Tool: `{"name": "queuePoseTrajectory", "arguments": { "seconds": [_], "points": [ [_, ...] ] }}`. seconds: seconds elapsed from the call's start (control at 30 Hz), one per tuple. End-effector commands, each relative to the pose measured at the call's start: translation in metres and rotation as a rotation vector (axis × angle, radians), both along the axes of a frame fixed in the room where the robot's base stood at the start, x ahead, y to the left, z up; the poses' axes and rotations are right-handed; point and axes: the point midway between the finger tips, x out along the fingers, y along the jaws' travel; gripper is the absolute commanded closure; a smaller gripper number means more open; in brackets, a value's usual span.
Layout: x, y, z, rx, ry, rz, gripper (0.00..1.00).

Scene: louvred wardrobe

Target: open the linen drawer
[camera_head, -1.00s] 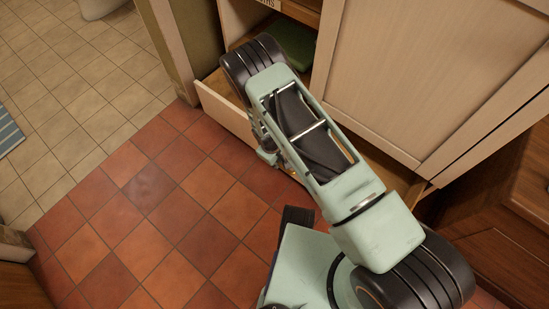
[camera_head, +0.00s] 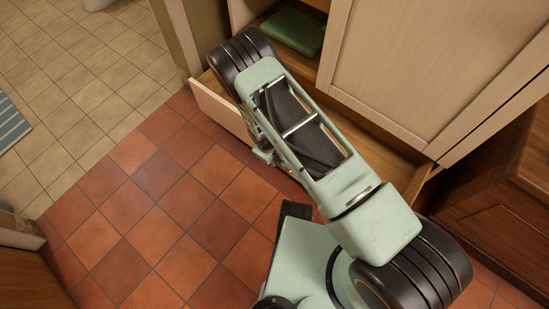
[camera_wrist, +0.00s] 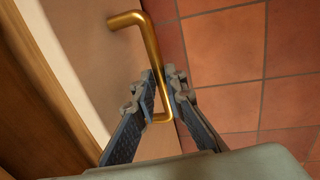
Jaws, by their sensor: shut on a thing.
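The linen drawer (camera_head: 218,104) is at the bottom of the wardrobe and stands partly open, its pale front pulled out from the cabinet. In the wrist view its pale front (camera_wrist: 98,65) fills the left side, with a brass bar handle (camera_wrist: 152,52) on it. My gripper (camera_wrist: 164,92) is shut on the handle, one finger on each side of the bar. In the head view my arm covers the handle, my gripper and the middle of the drawer front.
A green folded cloth (camera_head: 294,31) lies on a shelf above the drawer. A closed pale wardrobe door (camera_head: 420,60) is right of it. A dark wooden cabinet (camera_head: 500,180) stands at the right. Open red tile floor (camera_head: 150,215) lies in front and left.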

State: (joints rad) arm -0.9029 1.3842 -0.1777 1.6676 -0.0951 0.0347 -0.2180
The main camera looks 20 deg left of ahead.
Motion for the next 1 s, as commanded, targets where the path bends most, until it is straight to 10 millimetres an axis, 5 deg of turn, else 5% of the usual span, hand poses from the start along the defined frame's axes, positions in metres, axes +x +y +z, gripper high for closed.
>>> {"name": "queuePoseTrajectory", "arguments": {
  "seconds": [0.33,0.37,0.5,0.83,1.0],
  "points": [
    [-0.001,0.001,0.0,0.001,0.001,0.0,1.0],
    [-0.001,0.001,0.0,0.001,0.001,0.0,0.86],
    [0.0,0.001,0.0,0.001,0.001,0.0,0.71],
    [0.0,0.001,0.003,0.001,0.0,0.0,0.71],
    [-0.003,0.003,0.02,0.002,-0.001,0.0,0.71]
  ]
}}
